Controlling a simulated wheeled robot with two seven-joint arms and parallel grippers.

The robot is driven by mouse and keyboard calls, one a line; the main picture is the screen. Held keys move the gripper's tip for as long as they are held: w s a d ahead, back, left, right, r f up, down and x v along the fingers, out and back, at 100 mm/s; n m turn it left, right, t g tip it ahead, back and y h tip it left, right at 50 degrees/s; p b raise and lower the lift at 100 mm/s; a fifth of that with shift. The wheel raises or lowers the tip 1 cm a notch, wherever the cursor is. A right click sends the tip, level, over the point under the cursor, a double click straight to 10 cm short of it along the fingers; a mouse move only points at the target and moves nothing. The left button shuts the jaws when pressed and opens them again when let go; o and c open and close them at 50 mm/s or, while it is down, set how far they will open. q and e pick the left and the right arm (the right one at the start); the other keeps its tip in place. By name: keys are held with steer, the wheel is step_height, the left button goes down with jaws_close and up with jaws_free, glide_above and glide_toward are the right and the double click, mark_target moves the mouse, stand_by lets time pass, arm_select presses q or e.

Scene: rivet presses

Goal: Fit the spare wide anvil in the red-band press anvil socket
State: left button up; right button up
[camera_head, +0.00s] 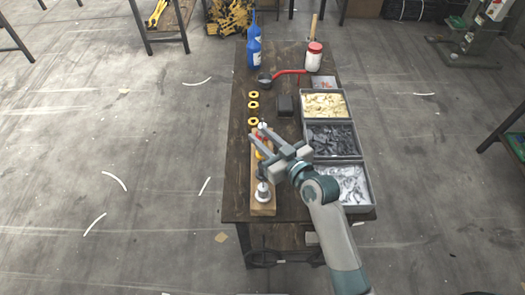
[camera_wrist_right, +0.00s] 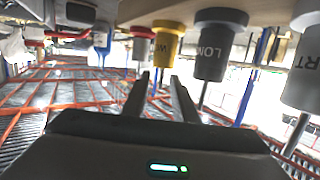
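A wooden rack (camera_head: 263,208) on the table holds a row of upright pieces. In the right wrist view, shown tilted over, they are a red one (camera_wrist_right: 142,32), a yellow one (camera_wrist_right: 167,42) whose lettering shows a "W", a dark grey one (camera_wrist_right: 215,45) reading "LON", and a pale grey one (camera_wrist_right: 302,80) ending in "RT". My right gripper (camera_head: 259,138) is over the rack. It also shows in the wrist view (camera_wrist_right: 157,82), its fingers apart with nothing between them and the yellow piece just beyond the tips. I cannot make out the red-band press. My left gripper is not in view.
Grey bins of pale (camera_head: 324,105), dark (camera_head: 331,139) and silvery parts (camera_head: 347,183) line the table's right side. Yellow rings (camera_head: 253,105), a dark box (camera_head: 285,105), blue bottles (camera_head: 254,45) and a red-lidded jar (camera_head: 314,58) stand farther back. The floor around is mostly clear.

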jaws_close()
stand_by(1.4)
